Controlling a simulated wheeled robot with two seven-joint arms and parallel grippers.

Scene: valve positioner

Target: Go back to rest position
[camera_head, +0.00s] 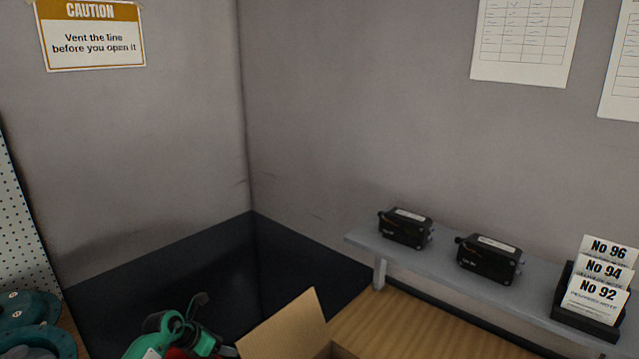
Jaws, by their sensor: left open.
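My left gripper (213,326) is at the bottom of the head view, left of an open cardboard box. It appears as a green body with dark fingers, which are apart. Its lower part is cut off by the frame edge. Something red (180,352) shows beside the gripper, too cropped to identify. I cannot tell whether they touch. Two black valve positioners (405,227) (489,260) sit side by side on a grey shelf (455,275) at the right, well away from the gripper. My right gripper is not in view.
The cardboard box (285,328) has a raised flap at bottom centre. A black holder (590,322) with numbered cards stands at the shelf's right. Teal round metal parts (35,322) lie at the lower left. A wooden tabletop (430,327) shows bare below the shelf. Walls close off the back.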

